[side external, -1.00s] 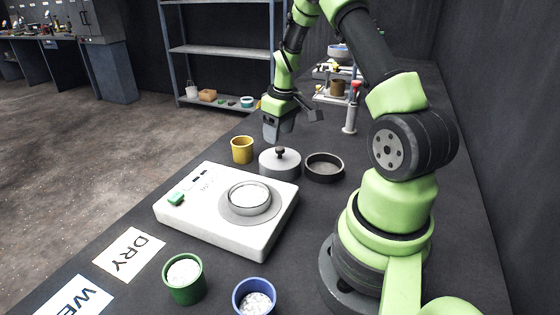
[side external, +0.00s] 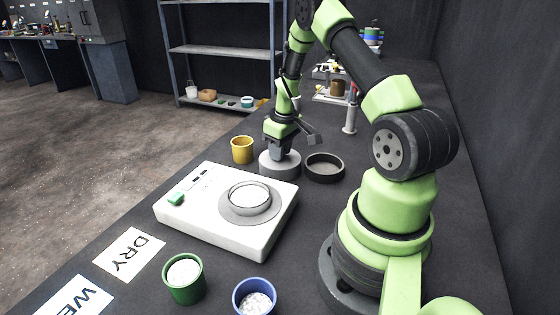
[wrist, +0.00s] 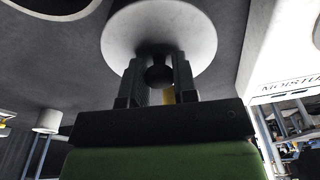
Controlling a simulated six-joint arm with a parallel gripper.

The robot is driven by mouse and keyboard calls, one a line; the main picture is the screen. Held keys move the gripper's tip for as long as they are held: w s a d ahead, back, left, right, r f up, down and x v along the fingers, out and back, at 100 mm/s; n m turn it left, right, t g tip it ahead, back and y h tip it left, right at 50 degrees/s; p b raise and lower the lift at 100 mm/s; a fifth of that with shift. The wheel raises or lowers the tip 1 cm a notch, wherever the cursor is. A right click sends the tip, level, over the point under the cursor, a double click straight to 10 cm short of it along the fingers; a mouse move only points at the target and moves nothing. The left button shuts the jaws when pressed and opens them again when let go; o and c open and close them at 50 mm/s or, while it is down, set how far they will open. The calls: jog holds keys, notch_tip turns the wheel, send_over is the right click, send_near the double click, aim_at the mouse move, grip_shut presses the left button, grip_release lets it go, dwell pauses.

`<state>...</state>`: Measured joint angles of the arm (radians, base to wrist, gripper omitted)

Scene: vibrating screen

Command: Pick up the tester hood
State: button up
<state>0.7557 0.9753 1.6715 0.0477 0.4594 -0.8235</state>
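The tester hood (side external: 277,166) is a round grey lid standing on the dark bench behind the white tester. My gripper (side external: 281,149) points down at its top, and the gripper hides the knob in the side view. In the wrist view the hood (wrist: 200,38) is a pale disc with a dark knob (wrist: 158,75). The two fingers of my gripper (wrist: 158,85) stand on either side of the knob, very near it. Whether they touch or squeeze it I cannot tell. The hood rests on the bench.
The white tester (side external: 225,237) with a filled dish (side external: 250,197) is in front. A yellow cup (side external: 242,150) stands left of the hood and an empty dark dish (side external: 324,167) close on its right. Green (side external: 184,280) and blue (side external: 255,297) cups stand nearer the camera.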

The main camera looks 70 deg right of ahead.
jog(key=shift+r, duration=0.1)
notch_tip(320, 180, up, 9)
jog(key=shift+r, duration=0.15)
jog(key=shift+w+a+r, duration=0.1)
jog(key=shift+a+r, duration=0.05)
jog(key=shift+r, duration=0.1)
jog(key=a+r+n, duration=0.1)
jog(key=a+r, duration=0.1)
jog(key=a, duration=1)
jog(key=a+r+n, duration=0.1)
jog(key=a, duration=1)
jog(key=shift+a+r, duration=0.35)
jog(key=shift+a, duration=0.05)
jog(key=shift+d, duration=0.1)
jog(key=d, duration=0.1)
jog(key=s+d+f+m, duration=0.1)
jog(key=d, duration=0.1)
jog(key=d+f+m, duration=0.1)
jog(key=d, duration=0.1)
jog(key=shift+s+f, duration=0.2)
jog(key=shift+s, duration=0.2)
